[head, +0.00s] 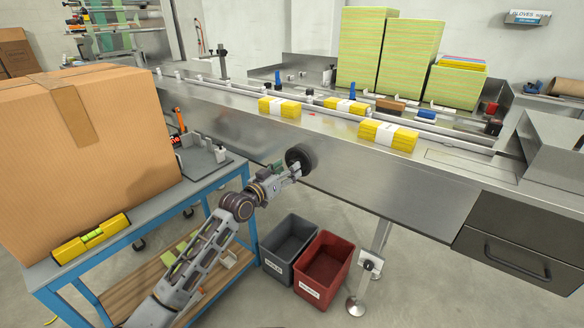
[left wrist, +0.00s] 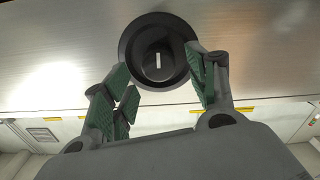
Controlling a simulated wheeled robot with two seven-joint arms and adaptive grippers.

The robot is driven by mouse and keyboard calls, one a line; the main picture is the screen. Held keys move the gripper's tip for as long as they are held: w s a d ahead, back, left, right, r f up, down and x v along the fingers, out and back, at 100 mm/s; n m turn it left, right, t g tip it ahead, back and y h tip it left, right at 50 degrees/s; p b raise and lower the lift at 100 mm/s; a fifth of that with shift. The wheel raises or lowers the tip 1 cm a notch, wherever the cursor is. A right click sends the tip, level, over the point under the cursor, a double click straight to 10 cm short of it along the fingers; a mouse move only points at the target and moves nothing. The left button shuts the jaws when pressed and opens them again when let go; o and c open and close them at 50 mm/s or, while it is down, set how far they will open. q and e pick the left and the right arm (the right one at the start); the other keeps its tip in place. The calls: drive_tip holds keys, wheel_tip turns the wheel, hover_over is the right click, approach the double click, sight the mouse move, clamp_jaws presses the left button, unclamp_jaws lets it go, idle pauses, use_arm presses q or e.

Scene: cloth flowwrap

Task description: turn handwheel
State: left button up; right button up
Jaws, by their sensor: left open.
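The black round handwheel (head: 301,158) sits on the front side of the steel conveyor. In the left wrist view the handwheel (left wrist: 158,30) shows a dark rim and a hub with a short white mark standing nearly upright. My left gripper (head: 293,170) is at the handwheel, with its fingers spread open. In the left wrist view my left gripper (left wrist: 160,88) has green-padded fingers on both sides of the wheel's lower part. The right finger looks very close to the rim; I cannot tell whether it touches. My right gripper is not in view.
The steel conveyor (head: 400,180) carries several yellow cloth packs (head: 388,136). A grey bin (head: 290,248) and a red bin (head: 324,265) stand on the floor below.

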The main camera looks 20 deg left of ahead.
use_arm(q)
drive_tip(key=shift+b+x, duration=0.3)
drive_tip(key=shift+x, duration=1.35)
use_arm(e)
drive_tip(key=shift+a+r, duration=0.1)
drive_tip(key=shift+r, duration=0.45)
use_arm(q)
drive_tip(key=c, duration=1)
drive_tip(key=shift+r+m, duration=0.1)
drive_tip(key=shift+m, duration=0.2)
drive_tip(key=shift+c, duration=0.2)
drive_tip(key=shift+m+p, duration=0.6)
drive_tip(key=shift+p, duration=0.3)
drive_tip(key=shift+d+m+p, duration=0.1)
drive_tip(key=shift+m+p, duration=0.7)
drive_tip(key=shift+p, duration=0.05)
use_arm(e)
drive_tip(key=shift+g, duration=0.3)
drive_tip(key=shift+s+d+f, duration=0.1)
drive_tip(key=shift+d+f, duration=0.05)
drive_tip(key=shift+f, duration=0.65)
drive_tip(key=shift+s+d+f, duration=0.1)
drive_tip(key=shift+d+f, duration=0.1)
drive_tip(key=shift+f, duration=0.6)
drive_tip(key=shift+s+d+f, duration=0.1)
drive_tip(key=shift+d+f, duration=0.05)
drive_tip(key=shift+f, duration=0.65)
